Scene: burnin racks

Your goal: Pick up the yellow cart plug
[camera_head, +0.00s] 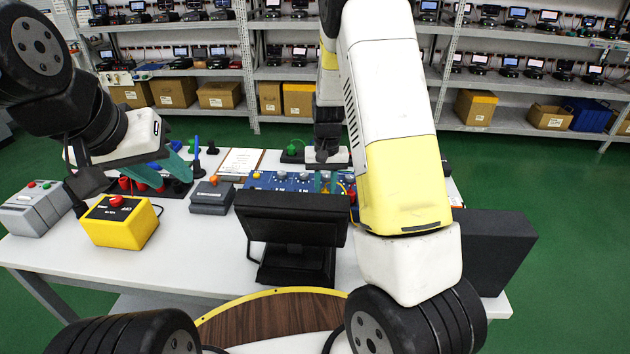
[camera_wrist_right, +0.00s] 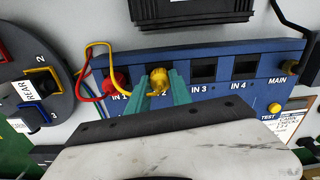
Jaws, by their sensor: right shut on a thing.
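The yellow cart plug (camera_wrist_right: 158,81) sits at the IN 2 socket of a blue panel (camera_wrist_right: 215,92) in the right wrist view, with a yellow cable looping to the left. My right gripper (camera_wrist_right: 160,90) has its teal fingers on either side of the plug and is shut on it. In the head view the blue panel (camera_head: 262,180) is partly hidden behind a black monitor and my right arm; my right gripper (camera_head: 326,182) shows only in part. My left gripper (camera_head: 165,170) is open above the table's left side, apart from the panel.
A red plug (camera_wrist_right: 114,80) is in IN 1, beside the yellow plug; IN 3 and IN 4 look empty. A black monitor (camera_head: 292,220) stands in front of the panel. A yellow box with a red button (camera_head: 120,228) and a grey box (camera_head: 36,210) stand at left.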

